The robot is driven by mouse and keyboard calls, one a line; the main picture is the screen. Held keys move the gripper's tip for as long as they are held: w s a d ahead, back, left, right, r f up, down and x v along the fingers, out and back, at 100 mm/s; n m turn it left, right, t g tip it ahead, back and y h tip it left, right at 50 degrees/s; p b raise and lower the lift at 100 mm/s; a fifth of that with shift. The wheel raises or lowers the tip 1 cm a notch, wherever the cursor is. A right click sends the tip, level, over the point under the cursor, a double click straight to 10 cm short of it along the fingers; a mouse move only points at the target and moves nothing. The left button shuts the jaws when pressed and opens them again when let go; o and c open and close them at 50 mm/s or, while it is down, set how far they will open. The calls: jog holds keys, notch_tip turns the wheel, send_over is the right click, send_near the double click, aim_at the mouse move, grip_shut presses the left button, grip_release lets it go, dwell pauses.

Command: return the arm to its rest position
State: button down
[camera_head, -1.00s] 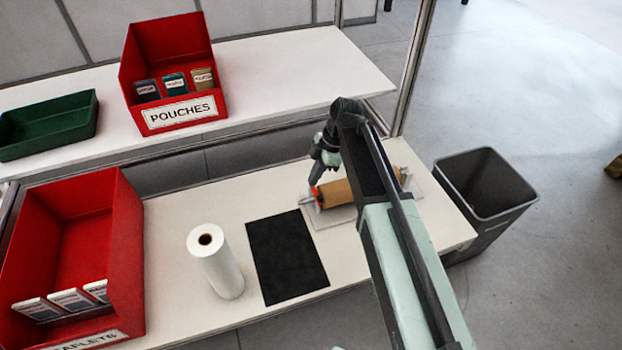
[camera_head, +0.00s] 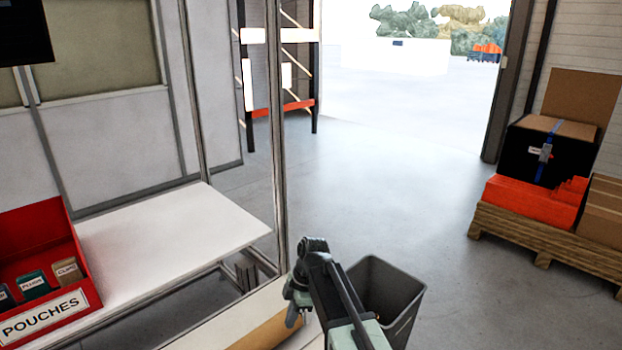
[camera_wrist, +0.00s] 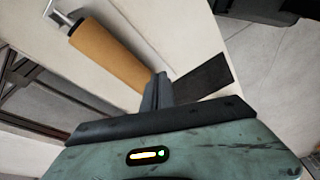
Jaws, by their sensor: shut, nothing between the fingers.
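My arm reaches up from the bottom of the head view, and my gripper (camera_head: 291,321) hangs down at its far end over the lower bench. In the wrist view my gripper (camera_wrist: 160,78) shows its fingers together with nothing between them. A brown roll (camera_wrist: 112,55) on a metal holder lies on the pale bench beyond the fingers. A black mat (camera_wrist: 205,78) lies just right of the fingers. The gap between the fingers and the bench is hard to judge.
A grey bin (camera_head: 405,315) stands on the floor just right of my arm. A red pouches box (camera_head: 45,270) sits on the white upper shelf (camera_head: 165,235) at left. A loaded pallet (camera_head: 545,240) stands at right. The floor between is clear.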

jog(key=s+d+r+m+h+p, duration=0.1)
jog(key=s+d+m, duration=0.3)
jog(key=d+m, duration=0.7)
jog(key=s+d+r+m+t+h+p, duration=0.1)
jog(key=s+d+m, duration=0.3)
jog(key=d+m, duration=0.6)
jog(key=d+h, duration=0.1)
jog(key=d, duration=0.2)
jog(key=shift+m, duration=0.4)
